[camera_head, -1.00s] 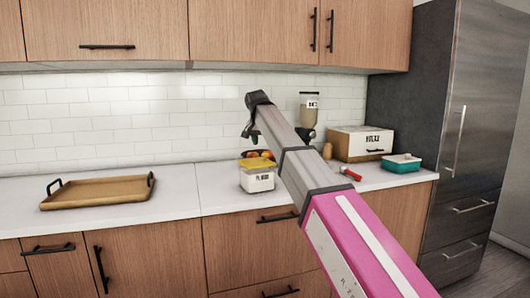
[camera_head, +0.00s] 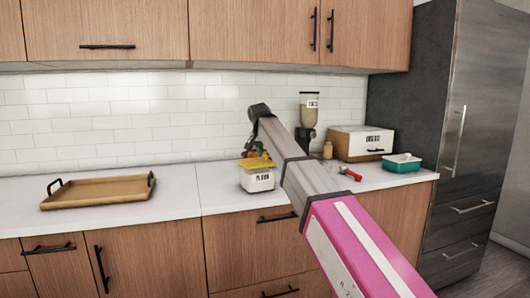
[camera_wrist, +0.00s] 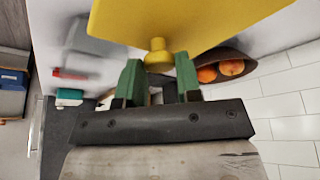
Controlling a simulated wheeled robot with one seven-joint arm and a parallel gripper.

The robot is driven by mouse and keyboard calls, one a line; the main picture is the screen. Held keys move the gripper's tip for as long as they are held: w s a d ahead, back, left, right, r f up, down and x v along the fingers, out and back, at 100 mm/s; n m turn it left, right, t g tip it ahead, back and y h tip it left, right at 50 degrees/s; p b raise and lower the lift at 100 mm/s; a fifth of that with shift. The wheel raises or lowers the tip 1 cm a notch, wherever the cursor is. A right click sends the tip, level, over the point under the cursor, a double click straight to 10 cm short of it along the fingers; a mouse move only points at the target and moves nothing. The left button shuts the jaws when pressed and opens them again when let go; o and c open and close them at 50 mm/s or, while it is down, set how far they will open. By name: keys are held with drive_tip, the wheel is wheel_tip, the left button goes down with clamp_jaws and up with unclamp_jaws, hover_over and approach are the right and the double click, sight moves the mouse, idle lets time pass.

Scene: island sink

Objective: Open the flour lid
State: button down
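The flour container (camera_head: 258,181) is a white box with a dark label, standing on the counter left of my arm in the head view. Its yellow lid (camera_head: 256,164) lies on top. In the wrist view the lid (camera_wrist: 200,22) fills the top, and its small round yellow knob (camera_wrist: 157,56) points at my gripper. My gripper (camera_wrist: 159,70) has its two green fingers apart, one on each side of the knob's line. The knob is at or just beyond the fingertips, and I see no finger touching it. In the head view the gripper (camera_head: 255,150) is just above the lid.
A bowl of oranges (camera_wrist: 222,68) is close by in the wrist view. A wooden tray (camera_head: 100,191) lies left on the counter. A grain dispenser (camera_head: 308,115), a white bread box (camera_head: 352,144), a red-handled item (camera_head: 350,174) and a teal container (camera_head: 402,163) stand right. Cabinets hang above.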

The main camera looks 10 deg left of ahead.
drive_tip(key=shift+r, duration=0.1)
drive_tip(key=shift+s+a+r+t+h, duration=0.3)
drive_tip(key=shift+a+r+t+h, duration=0.1)
drive_tip(key=shift+r+h, duration=0.15)
drive_tip(key=shift+s+a+r+t+h, duration=0.3)
drive_tip(key=shift+r+t+h, duration=0.1)
drive_tip(key=shift+r+h, duration=0.15)
drive_tip(key=s+a+n+t+h, duration=0.5)
drive_tip(key=s+a+t+h, duration=0.4)
drive_tip(key=a+t+h, duration=0.2)
drive_tip(key=shift+s+a+r+t, duration=0.35)
drive_tip(key=shift+a+t, duration=0.7)
drive_tip(key=shift+t, duration=0.55)
drive_tip(key=shift+f, duration=0.1)
drive_tip(key=c, duration=0.8)
unclamp_jaws()
